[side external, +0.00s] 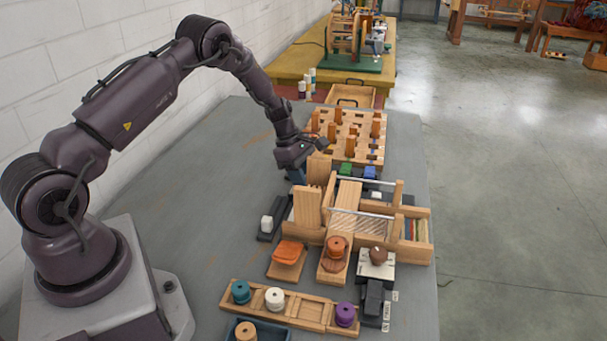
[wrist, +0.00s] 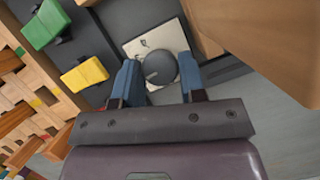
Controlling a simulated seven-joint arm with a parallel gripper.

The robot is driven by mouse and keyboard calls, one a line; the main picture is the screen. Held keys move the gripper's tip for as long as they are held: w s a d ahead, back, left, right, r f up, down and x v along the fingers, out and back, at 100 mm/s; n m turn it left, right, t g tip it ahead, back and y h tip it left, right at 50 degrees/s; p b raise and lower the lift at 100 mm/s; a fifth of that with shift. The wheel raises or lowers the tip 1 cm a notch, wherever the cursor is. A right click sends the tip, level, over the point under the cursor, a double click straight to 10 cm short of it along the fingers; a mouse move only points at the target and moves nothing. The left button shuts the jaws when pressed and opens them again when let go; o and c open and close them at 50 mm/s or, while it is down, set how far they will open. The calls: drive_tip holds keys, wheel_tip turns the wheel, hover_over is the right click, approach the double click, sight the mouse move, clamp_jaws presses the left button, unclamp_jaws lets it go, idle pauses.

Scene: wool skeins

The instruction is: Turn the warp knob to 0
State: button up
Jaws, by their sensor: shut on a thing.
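The warp knob (wrist: 159,67) is a round dark grey knob on a pale square dial plate (wrist: 134,47) in the wrist view. Small dark marks show on the plate, too small to read, and I cannot tell which one the knob points at. My gripper (wrist: 157,74) has its blue fingers on either side of the knob, shut on it. In the side view my gripper (side external: 297,177) points down just behind the upright wooden piece of the loom (side external: 308,206). The knob is hidden there.
A green block (wrist: 46,24) and a yellow block (wrist: 84,73) sit on dark bases left of the knob. A wooden wall (wrist: 265,40) rises close on the right. A pegged wooden board (side external: 345,137) stands behind. Another dial with a brown knob (side external: 378,255) is at the front.

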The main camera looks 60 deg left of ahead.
drive_tip(key=shift+s+r+n+t+y, duration=0.1)
drive_tip(key=shift+n+t+y, duration=0.2)
drive_tip(key=shift+n, duration=0.85)
drive_tip(key=shift+s+n+t+y, duration=0.1)
drive_tip(key=shift+n+t+y, duration=0.15)
drive_tip(key=shift+n, duration=0.9)
drive_tip(key=o, duration=0.9)
drive_tip(key=shift+w+d, duration=0.1)
drive_tip(key=v, duration=1.3)
